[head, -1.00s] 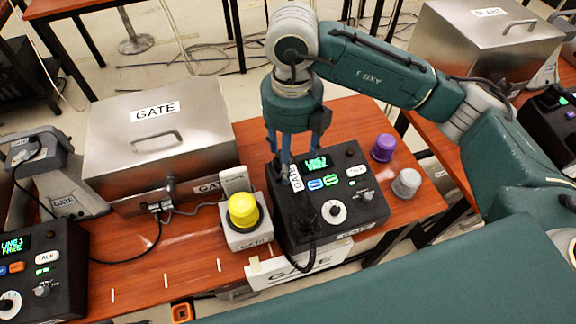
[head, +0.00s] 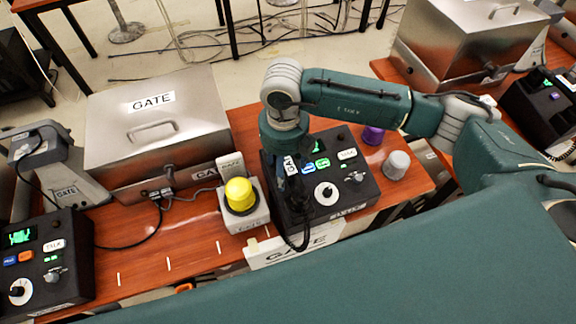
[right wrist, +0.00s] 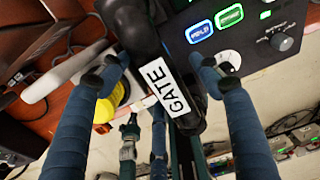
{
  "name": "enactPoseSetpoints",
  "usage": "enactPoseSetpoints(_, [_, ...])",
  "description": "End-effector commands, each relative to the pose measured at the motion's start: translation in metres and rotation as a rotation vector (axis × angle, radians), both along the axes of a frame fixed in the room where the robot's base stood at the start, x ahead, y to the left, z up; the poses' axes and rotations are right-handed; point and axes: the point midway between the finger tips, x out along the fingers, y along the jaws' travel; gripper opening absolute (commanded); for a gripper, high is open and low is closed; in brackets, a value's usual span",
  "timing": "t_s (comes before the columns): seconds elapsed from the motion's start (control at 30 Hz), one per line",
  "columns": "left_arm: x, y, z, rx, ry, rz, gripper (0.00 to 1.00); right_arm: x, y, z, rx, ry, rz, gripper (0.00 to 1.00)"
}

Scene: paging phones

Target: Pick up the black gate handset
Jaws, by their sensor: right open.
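The black gate handset (head: 296,200) lies on the left side of the black console (head: 358,195) on the wooden table, its coiled cord hanging at the front edge. In the right wrist view the handset (right wrist: 146,42) runs between my two fingers and carries a white GATE label (right wrist: 166,87). My right gripper (right wrist: 160,72) is open, with a finger on each side of the handset and visible gaps. In the head view my right arm reaches over the console, and the wrist hides the handset's far part. My left gripper is not in view.
A yellow dome (head: 239,194) on a white box stands just left of the console. A metal GATE case (head: 152,130) is behind left. Another console (head: 45,255) sits at far left.

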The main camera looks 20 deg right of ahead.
Motion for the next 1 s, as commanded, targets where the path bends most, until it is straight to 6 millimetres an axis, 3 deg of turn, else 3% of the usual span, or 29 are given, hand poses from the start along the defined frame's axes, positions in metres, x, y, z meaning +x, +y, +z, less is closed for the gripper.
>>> enactPoseSetpoints(0.1, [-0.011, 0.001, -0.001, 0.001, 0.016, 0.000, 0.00, 0.000, 0.000, 0.000, 0.000, 0.000, 0.000, 0.62])
enactPoseSetpoints(0.4, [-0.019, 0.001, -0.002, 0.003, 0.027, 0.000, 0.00, 0.000, 0.000, 0.001, 0.001, -0.001, 0.000, 0.06])
enactPoseSetpoints(0.77, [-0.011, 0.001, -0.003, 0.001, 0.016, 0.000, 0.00, 0.001, 0.001, 0.007, 0.003, -0.002, -0.001, 0.06])
enactPoseSetpoints(1.0, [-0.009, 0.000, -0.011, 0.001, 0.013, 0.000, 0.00, 0.002, 0.001, 0.042, 0.004, -0.007, 0.000, 0.05])
